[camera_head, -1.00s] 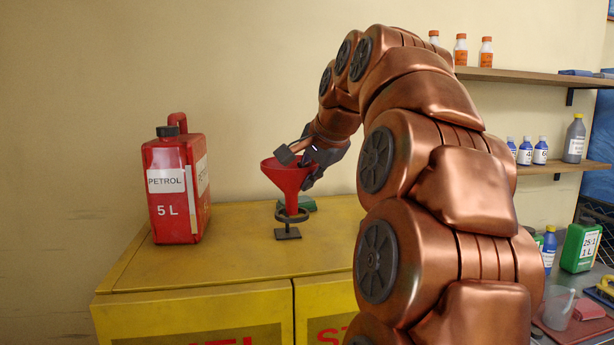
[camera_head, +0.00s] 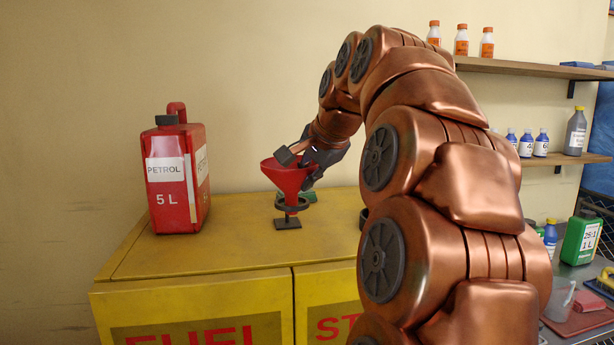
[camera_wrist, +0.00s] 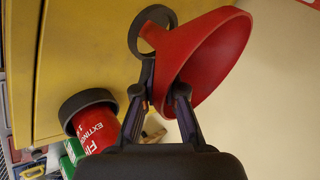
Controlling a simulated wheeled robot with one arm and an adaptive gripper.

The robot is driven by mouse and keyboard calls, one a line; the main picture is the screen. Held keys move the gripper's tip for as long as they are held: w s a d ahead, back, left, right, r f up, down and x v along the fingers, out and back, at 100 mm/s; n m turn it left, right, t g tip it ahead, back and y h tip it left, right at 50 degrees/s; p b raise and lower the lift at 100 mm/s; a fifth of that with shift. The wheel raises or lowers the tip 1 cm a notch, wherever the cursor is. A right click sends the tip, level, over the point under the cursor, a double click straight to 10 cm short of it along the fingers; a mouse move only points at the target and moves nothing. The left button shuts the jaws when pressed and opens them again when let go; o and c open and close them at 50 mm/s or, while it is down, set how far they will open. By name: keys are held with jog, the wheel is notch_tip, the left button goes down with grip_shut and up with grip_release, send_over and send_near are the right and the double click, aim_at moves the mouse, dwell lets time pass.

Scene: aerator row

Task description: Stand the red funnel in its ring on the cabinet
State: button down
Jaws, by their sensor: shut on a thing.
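The red funnel (camera_head: 285,178) is upright, wide mouth up, at the dark ring (camera_head: 292,204) of a small stand on the yellow cabinet (camera_head: 240,245). Its lower end overlaps the ring; I cannot tell how deep the spout sits in it. My gripper (camera_head: 308,165) is shut on the right side of the funnel's cone. In the wrist view the fingers (camera_wrist: 167,88) pinch the red funnel (camera_wrist: 212,60), and the ring (camera_wrist: 134,38) shows beside its narrow end. The spout is largely hidden there.
A red petrol can (camera_head: 175,180) stands left of the funnel on the cabinet. A green object (camera_head: 310,197) lies behind the stand. A red extinguisher (camera_wrist: 100,130) with a dark collar shows in the wrist view. Shelves with bottles (camera_head: 540,145) are at the right. The cabinet's front left is clear.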

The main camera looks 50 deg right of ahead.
jog(key=shift+f+b, duration=1.05)
jog(key=shift+f, duration=0.55)
jog(key=c, duration=1.2)
grip_release()
jog(key=shift+r, duration=0.15)
jog(key=shift+r+p, duration=2.75)
jog(key=shift+r, duration=1.65)
